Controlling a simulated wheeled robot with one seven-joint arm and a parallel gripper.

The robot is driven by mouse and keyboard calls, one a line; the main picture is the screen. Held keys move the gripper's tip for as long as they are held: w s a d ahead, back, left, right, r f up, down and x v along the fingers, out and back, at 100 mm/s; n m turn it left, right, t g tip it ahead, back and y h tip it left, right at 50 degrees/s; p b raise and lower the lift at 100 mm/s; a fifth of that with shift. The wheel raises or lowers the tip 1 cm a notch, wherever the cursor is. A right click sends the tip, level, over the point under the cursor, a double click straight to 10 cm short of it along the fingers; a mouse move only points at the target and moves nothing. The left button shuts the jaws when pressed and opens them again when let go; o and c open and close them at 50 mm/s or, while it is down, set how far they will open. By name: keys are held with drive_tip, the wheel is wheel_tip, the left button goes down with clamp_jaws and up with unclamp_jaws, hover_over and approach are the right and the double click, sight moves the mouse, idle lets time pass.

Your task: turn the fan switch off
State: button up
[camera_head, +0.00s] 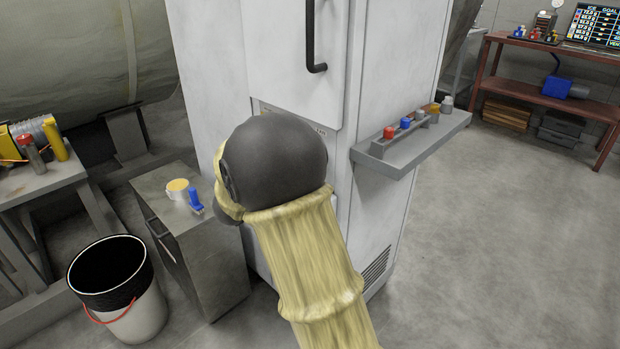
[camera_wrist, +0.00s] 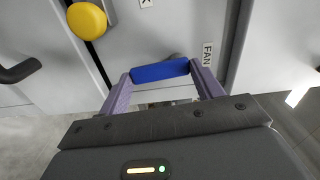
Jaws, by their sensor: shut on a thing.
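The fan switch has a blue bar handle (camera_wrist: 160,70), seen in the wrist view beside a white label (camera_wrist: 207,55) reading FAN. It is mounted on the white chamber front. My gripper (camera_wrist: 161,73) is shut on this handle, with one purple finger at each end of the bar. The bar lies nearly level in the picture, its right end slightly higher. Its base is mostly hidden. In the head view, my arm hides both the switch and my gripper against the white chamber (camera_head: 383,75).
A yellow knob (camera_wrist: 87,20) sits to the left of the switch. A black door handle (camera_head: 316,45) stands out above. A grey shelf (camera_head: 425,143) with small bottles juts from the chamber's right side. A grey cabinet (camera_head: 215,255) and a bucket (camera_head: 130,310) stand left.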

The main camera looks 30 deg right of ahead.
drive_tip(key=shift+w+f+m+b, duration=0.1)
drive_tip(key=shift+f+m+b, duration=0.05)
drive_tip(key=shift+m+b, duration=0.3)
drive_tip(key=o, duration=1)
drive_tip(key=shift+a, duration=0.2)
drive_tip(key=p+v, duration=0.3)
drive_tip(key=v, duration=1.4)
